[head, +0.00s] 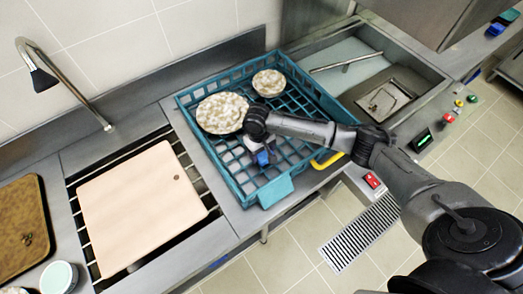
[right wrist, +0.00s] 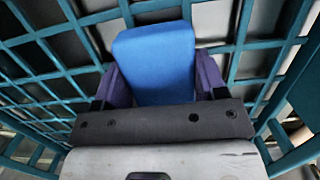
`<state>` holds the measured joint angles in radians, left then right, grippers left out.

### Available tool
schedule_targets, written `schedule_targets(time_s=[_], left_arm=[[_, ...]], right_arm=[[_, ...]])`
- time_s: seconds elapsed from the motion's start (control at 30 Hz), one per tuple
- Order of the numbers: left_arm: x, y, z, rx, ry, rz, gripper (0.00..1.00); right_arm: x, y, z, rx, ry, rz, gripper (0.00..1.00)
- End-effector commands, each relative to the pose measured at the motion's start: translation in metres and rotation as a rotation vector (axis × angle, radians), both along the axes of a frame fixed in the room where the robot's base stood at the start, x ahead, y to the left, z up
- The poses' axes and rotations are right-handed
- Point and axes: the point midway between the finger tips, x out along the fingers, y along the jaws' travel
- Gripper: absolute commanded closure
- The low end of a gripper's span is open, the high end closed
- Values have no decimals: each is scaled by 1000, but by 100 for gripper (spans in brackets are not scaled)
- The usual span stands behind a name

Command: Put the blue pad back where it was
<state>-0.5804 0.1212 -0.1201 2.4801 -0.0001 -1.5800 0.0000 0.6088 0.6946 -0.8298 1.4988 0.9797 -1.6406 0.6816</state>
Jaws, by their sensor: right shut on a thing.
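The blue pad (right wrist: 155,62) fills the space between the two purple fingers of my right gripper (right wrist: 163,85) in the right wrist view. The gripper is shut on it. In the head view my right gripper (head: 261,152) is small and partly covered by my own wrist, and a little blue (head: 264,159) shows at its tip. Gripper and pad are over or inside the front part of the teal rack (head: 234,189). I cannot tell whether the pad touches the rack's grid floor. My left gripper is out of view.
A cutting board (head: 140,210) covers the sink at left. A tap (head: 70,83) stands behind it.

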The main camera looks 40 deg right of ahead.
Motion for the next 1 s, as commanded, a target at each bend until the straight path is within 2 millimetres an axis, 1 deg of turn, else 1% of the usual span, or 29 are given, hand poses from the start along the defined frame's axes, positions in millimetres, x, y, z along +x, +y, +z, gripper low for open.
schedule_targets(time_s=[0.07,0.1,0.33,0.57,0.67,0.77,1.0], left_arm=[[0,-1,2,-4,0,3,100],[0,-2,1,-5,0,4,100],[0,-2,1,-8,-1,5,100],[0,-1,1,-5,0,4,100],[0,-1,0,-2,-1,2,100],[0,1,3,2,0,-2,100],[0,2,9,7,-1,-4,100]], right_arm=[[0,0,-2,0,1,-1,61],[0,0,-2,0,0,0,31],[0,0,-2,0,0,0,9],[0,0,-1,0,0,0,9],[0,0,4,1,-1,0,9],[3,0,16,2,-1,-1,9],[9,-1,61,2,-2,1,9]])
